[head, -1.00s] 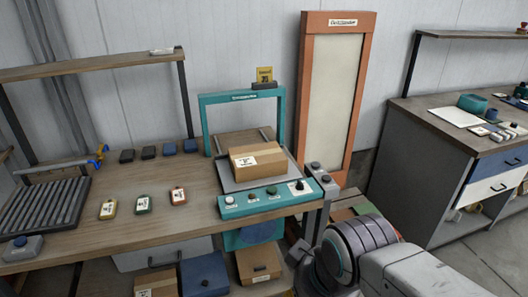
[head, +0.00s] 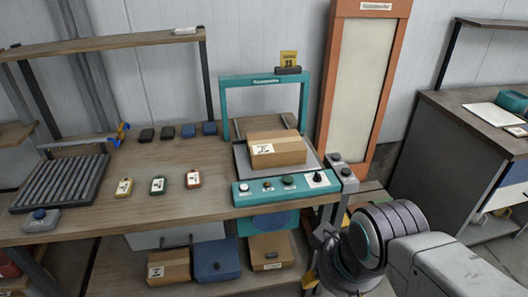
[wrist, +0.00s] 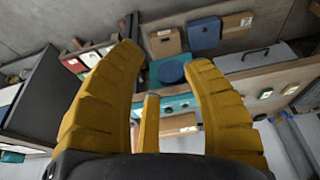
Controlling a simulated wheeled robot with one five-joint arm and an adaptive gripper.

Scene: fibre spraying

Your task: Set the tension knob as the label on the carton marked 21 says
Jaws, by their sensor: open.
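A brown carton (head: 277,150) with a white label (head: 263,149) lies under the arch of the teal strapping machine (head: 222,112); the label print is too small to read. The machine's front panel (head: 246,200) carries several controls, including a black knob on a white dial (head: 317,178) at its right end. Which control is the tension knob cannot be read. My gripper (wrist: 165,60), with yellow fingers, is open and empty in the wrist view. It is low in front of the machine, apart from the panel; its fingers are mostly hidden in the head view.
A grey post with buttons (head: 340,172) stands right of the panel. Three tags, a roller tray (head: 60,183) and several dark boxes lie on the bench. Cartons and a blue box (head: 215,260) sit below.

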